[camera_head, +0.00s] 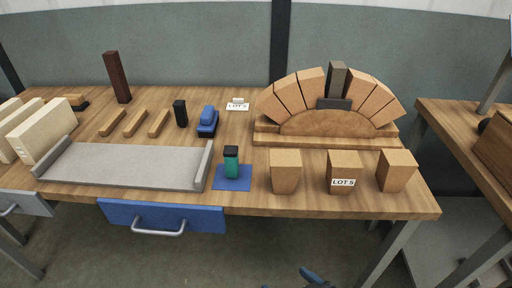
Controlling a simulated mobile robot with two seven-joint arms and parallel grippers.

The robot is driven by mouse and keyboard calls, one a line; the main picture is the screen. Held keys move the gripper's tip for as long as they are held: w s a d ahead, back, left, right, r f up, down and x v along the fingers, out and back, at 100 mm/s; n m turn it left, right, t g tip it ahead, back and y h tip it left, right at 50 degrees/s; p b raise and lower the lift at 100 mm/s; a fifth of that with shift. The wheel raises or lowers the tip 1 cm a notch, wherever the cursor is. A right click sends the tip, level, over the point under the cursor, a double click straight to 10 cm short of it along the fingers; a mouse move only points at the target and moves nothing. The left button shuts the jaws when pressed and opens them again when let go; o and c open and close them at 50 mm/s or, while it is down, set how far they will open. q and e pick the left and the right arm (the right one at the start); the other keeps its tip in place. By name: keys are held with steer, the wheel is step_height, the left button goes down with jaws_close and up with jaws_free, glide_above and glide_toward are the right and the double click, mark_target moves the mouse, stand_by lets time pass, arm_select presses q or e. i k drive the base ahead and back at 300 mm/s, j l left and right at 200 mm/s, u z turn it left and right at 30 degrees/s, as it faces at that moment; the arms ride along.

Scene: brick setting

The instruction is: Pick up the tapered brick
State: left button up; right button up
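Three tan tapered bricks, wider at the top, stand apart in a row at the table's front right: a left one (285,172), a middle one (343,165) and a right one (396,171). The middle one bears a white label (343,183) that seems to read LOT 5. Several similar bricks (311,84) form an arch over a wooden form (325,123), with a dark grey piece (337,78) at its crown. A small dark blue part (312,277) at the bottom edge is too cut off to identify.
A white card (238,106) stands at the back. A green, black-topped item (231,162) stands on a blue mat (233,184). A grey tray (130,168), wooden sticks (134,123), a blue tool (208,121) and a tall brown block (117,77) occupy the left.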

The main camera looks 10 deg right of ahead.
mark_target(395, 167)
steer(key=k, duration=0.95)
